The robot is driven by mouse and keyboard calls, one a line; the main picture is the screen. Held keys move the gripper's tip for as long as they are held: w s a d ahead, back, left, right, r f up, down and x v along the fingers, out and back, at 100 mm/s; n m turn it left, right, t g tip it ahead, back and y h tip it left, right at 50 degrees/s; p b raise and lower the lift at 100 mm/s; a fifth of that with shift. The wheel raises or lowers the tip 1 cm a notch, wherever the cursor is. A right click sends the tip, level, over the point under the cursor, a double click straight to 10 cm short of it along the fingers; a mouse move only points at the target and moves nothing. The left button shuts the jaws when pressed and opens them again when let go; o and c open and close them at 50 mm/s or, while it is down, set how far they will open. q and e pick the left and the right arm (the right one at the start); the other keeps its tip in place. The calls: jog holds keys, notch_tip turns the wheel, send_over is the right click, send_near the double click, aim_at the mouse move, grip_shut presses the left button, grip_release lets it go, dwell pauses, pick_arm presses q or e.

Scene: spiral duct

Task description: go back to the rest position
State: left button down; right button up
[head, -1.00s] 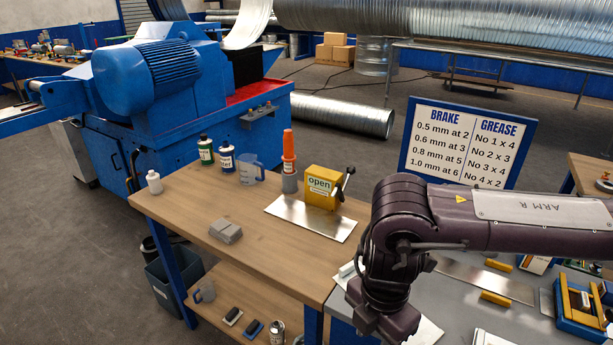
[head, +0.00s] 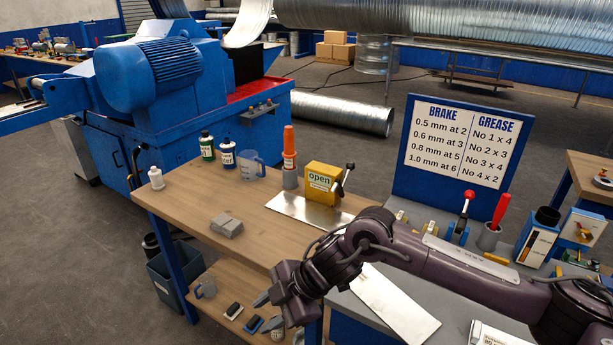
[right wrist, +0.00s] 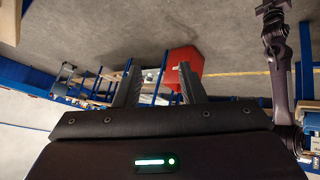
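My right arm reaches in from the right in the head view. Its gripper (head: 264,312) is beyond the front edge of the wooden bench (head: 185,205), in front of the lower shelf. In the right wrist view its two fingers (right wrist: 158,82) stand apart with nothing held between them. My left gripper does not show in the head view. A dark arm at the right edge of the right wrist view seems to be my left one, its end (right wrist: 272,9) too small and cut off to read.
The bench carries bottles, a jug, a grey block (head: 226,226), an orange-topped tube (head: 289,148) and a yellow box (head: 321,183) marked "open". A grey bench with a sign (head: 457,140), red-handled tools and a white sheet (head: 392,305) lies below my arm.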

jog(key=w+d+f+m+t+y, duration=0.1)
jog(key=w+f+m+t, duration=0.3)
jog(key=f, duration=0.3)
jog(key=w+f+m+t+y, duration=0.1)
jog(key=w+f+m+y, duration=0.1)
jog(key=w+f+m, duration=0.4)
jog(key=s+d+f+m+t+h, duration=0.1)
jog(key=s+d+f+m+h, duration=0.3)
jog(key=f, duration=0.6)
jog(key=s+d+f+m+t, duration=0.1)
jog(key=s+d+f, duration=0.1)
jog(key=d+f, duration=0.6)
jog(key=s+d+f+m+g+h, duration=0.1)
jog(key=s+d+f+m+h, duration=0.1)
jog(key=s+d+f, duration=0.5)
jog(key=s+d+f+m+g+h, duration=0.1)
jog(key=s+d+f+m+h, duration=0.1)
jog(key=s+f, duration=0.8)
jog(key=s+d+f+g+h, duration=0.1)
jog(key=s+d+f, duration=0.1)
jog(key=s, duration=0.6)
jog(key=s+d+f+m+g+h, duration=0.1)
jog(key=s+d+f, duration=0.2)
jog(key=s, duration=0.5)
jog(key=s+d+f+m+g+h, duration=0.1)
jog(key=s+d+f, duration=0.1)
jog(key=s, duration=0.6)
jog(key=shift+s+d+f+g, duration=0.15)
jog(key=shift+s+d+g, duration=0.2)
jog(key=shift+d, duration=0.35)
